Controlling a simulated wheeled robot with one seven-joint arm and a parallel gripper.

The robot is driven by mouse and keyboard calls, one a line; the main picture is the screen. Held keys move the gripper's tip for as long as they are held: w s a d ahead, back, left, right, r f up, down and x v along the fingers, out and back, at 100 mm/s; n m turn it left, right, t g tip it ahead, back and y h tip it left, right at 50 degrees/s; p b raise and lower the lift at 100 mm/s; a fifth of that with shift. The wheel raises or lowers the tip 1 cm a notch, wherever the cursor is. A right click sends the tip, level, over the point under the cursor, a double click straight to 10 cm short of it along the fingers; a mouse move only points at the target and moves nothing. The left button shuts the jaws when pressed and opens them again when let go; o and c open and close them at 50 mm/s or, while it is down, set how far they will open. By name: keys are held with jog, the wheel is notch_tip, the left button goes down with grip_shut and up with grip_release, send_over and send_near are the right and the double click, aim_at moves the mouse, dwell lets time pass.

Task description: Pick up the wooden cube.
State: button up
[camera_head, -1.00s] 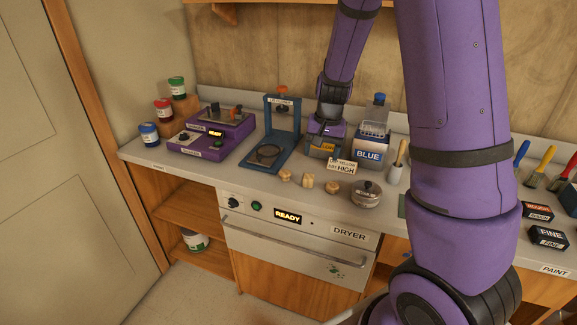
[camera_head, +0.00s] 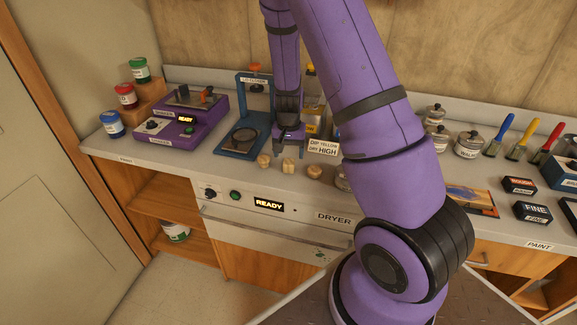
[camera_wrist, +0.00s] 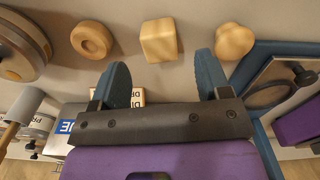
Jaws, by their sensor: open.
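The wooden cube (camera_head: 288,166) is the middle of three small wooden pieces near the counter's front edge. In the wrist view the cube (camera_wrist: 158,43) sits centred just beyond my fingertips, between their lines. My gripper (camera_head: 290,147) is just behind the cube, pointing down. Its two blue fingers are spread wide and empty in the wrist view (camera_wrist: 161,68). The fingers appear apart from the cube; their height above the counter is hard to tell.
A wooden ring (camera_wrist: 92,40) and a lobed wooden piece (camera_wrist: 234,41) flank the cube. A blue press stand (camera_head: 240,140) stands to the left. The dryer front (camera_head: 270,220) lies below the counter edge.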

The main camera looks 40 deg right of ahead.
aim_at(289, 161)
jog(key=shift+f, duration=2.35)
jog(key=c, duration=1)
